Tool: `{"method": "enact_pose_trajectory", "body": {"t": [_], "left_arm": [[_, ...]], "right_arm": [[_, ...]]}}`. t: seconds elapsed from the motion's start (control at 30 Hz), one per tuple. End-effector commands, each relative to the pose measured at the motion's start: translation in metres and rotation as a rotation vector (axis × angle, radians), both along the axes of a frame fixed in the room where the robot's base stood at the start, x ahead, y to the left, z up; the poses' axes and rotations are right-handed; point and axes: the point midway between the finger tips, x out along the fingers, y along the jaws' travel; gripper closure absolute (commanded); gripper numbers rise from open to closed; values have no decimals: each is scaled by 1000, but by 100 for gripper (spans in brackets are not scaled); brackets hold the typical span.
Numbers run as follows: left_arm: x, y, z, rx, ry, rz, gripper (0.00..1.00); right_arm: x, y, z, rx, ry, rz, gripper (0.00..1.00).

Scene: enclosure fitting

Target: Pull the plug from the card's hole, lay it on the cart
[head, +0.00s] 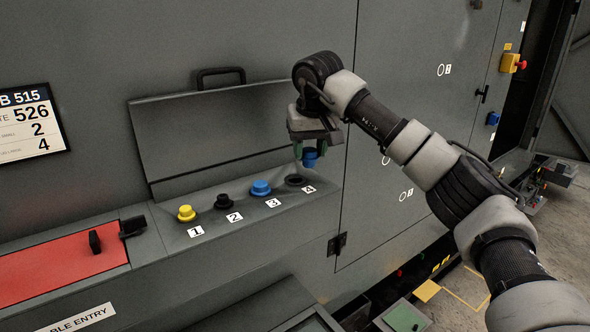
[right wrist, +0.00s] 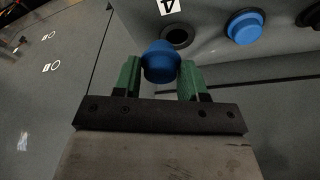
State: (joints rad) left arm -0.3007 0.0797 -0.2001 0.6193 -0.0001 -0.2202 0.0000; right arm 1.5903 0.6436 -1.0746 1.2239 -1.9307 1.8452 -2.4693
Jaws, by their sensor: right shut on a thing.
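My right gripper (head: 311,150) is shut on a blue plug (head: 310,158), which also shows between the green fingers in the right wrist view (right wrist: 161,63). The plug is clear of the panel, just above and to the right of the open hole (head: 296,180) by label 4. That hole shows empty in the right wrist view (right wrist: 177,37). The wall card (head: 30,125) reads 515, 526, 2 and 4, partly cut off at the left. I cannot tell for sure which thing is the cart. My left gripper is out of view.
A yellow plug (head: 186,213), a black plug (head: 223,202) and another blue plug (head: 261,188) sit at labels 1, 2 and 3. A raised lid (head: 205,130) stands behind them. A red panel (head: 60,272) is at left. A green-topped box (head: 405,317) is low at right.

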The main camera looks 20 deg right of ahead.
Motion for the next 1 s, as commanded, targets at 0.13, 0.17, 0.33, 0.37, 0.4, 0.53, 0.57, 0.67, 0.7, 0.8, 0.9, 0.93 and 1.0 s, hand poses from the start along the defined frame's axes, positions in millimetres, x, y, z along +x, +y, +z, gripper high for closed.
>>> {"method": "enact_pose_trajectory", "body": {"t": [0.13,0.17,0.33,0.37,0.4,0.53,0.57,0.67,0.7,0.8,0.9,0.93,1.0], "left_arm": [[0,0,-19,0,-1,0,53],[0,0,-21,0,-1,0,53],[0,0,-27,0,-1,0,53],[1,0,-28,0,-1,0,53],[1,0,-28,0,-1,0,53],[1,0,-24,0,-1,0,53],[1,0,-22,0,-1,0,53],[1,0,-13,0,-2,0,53],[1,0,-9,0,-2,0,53],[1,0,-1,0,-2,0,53],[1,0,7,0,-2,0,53],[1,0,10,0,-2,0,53],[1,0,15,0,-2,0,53]], "right_arm": [[-28,-22,18,-1,-6,-2,86],[-33,-26,21,0,-4,-2,86],[-53,-40,38,1,-3,-1,86],[-55,-42,41,0,-3,-1,86],[-58,-44,43,0,-2,-1,86],[-63,-47,52,1,-1,0,86],[-64,-47,55,1,0,0,86],[-64,-47,62,1,0,1,86],[-64,-47,65,0,0,1,86],[-64,-47,72,0,1,1,86],[-64,-47,78,0,1,1,86],[-64,-47,80,0,1,1,86],[-64,-47,85,-1,1,1,86]]}}
